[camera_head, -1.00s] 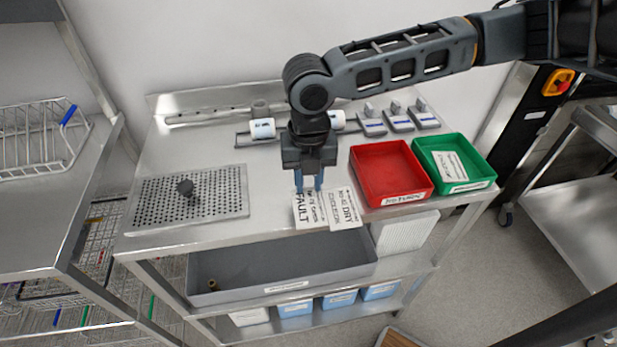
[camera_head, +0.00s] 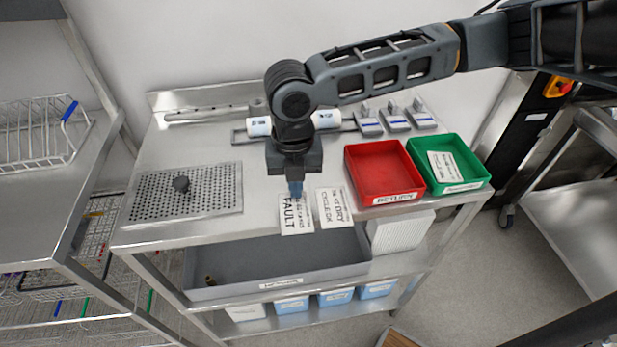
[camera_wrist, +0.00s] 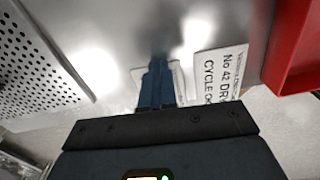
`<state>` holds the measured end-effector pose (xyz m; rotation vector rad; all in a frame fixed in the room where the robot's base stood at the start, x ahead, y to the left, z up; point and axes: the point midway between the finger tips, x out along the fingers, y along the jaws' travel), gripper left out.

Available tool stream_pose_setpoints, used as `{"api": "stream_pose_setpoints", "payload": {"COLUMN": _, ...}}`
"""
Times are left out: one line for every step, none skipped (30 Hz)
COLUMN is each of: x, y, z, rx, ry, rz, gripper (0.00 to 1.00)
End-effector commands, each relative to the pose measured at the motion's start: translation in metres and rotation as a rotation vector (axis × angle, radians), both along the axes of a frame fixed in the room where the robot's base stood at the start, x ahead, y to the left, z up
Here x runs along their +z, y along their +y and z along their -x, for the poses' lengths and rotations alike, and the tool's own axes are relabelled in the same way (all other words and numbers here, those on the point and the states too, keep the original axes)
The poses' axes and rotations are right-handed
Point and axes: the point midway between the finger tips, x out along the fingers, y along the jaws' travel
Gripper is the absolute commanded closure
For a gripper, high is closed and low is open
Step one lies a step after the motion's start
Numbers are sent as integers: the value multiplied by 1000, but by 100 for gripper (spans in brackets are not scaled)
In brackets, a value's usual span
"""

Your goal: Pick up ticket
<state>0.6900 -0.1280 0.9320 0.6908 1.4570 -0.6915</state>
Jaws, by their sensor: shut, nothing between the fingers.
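A white ticket reading FAULT (camera_head: 296,217) lies flat at the front edge of the steel table. A second white ticket reading "No 42 DRY CYCLE OK" (camera_head: 334,207) lies just to its right, with a small gap between them; it also shows in the wrist view (camera_wrist: 219,73). My gripper (camera_head: 295,190) points down over the back part of the FAULT ticket, its blue fingers closed together. In the wrist view the fingers (camera_wrist: 157,80) cover much of the FAULT ticket. Nothing shows between them. I cannot tell whether the fingertips touch the ticket.
A red tray (camera_head: 378,186) and a green tray (camera_head: 466,183) holding a ticket (camera_head: 444,167) stand to the right. A perforated plate (camera_head: 212,190) lies to the left. White rolls and small grey devices stand at the back. A grey bin (camera_head: 225,291) sits below the front edge.

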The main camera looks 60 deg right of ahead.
Motion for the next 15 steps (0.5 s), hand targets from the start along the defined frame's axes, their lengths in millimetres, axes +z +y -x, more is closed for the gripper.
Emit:
{"api": "stream_pose_setpoints", "payload": {"x": -2, "y": 7, "z": -1, "rx": 3, "ry": 4, "rz": -6, "gripper": 100}}
{"api": "stream_pose_setpoints", "payload": {"x": -2, "y": 9, "z": -2, "rx": 3, "ry": 3, "rz": -7, "gripper": 100}}
{"api": "stream_pose_setpoints", "payload": {"x": -2, "y": 11, "z": -3, "rx": 3, "ry": 4, "rz": -6, "gripper": 100}}
{"api": "stream_pose_setpoints", "payload": {"x": -2, "y": 12, "z": -4, "rx": 2, "ry": 4, "rz": -6, "gripper": 100}}
{"api": "stream_pose_setpoints", "payload": {"x": -2, "y": 13, "z": -5, "rx": 2, "ry": 3, "rz": -5, "gripper": 100}}
{"api": "stream_pose_setpoints", "payload": {"x": -2, "y": 13, "z": -5, "rx": 2, "ry": 3, "rz": -5, "gripper": 100}}
{"api": "stream_pose_setpoints", "payload": {"x": -2, "y": 14, "z": -5, "rx": 2, "ry": 3, "rz": -5, "gripper": 100}}
{"api": "stream_pose_setpoints", "payload": {"x": -2, "y": 14, "z": -5, "rx": 2, "ry": 3, "rz": -5, "gripper": 100}}
{"api": "stream_pose_setpoints", "payload": {"x": -2, "y": 14, "z": -5, "rx": 1, "ry": 3, "rz": -5, "gripper": 100}}
{"api": "stream_pose_setpoints", "payload": {"x": -2, "y": 14, "z": -5, "rx": 1, "ry": 3, "rz": -5, "gripper": 100}}
{"api": "stream_pose_setpoints", "payload": {"x": -2, "y": 14, "z": -5, "rx": 1, "ry": 3, "rz": -5, "gripper": 100}}
{"api": "stream_pose_setpoints", "payload": {"x": -2, "y": 13, "z": -5, "rx": 1, "ry": 3, "rz": -5, "gripper": 100}}
{"api": "stream_pose_setpoints", "payload": {"x": -2, "y": 13, "z": -5, "rx": 1, "ry": 3, "rz": -5, "gripper": 100}}
{"api": "stream_pose_setpoints", "payload": {"x": -2, "y": 13, "z": -5, "rx": 1, "ry": 3, "rz": -5, "gripper": 100}}
{"api": "stream_pose_setpoints", "payload": {"x": -2, "y": 13, "z": -5, "rx": 1, "ry": 2, "rz": -5, "gripper": 98}}
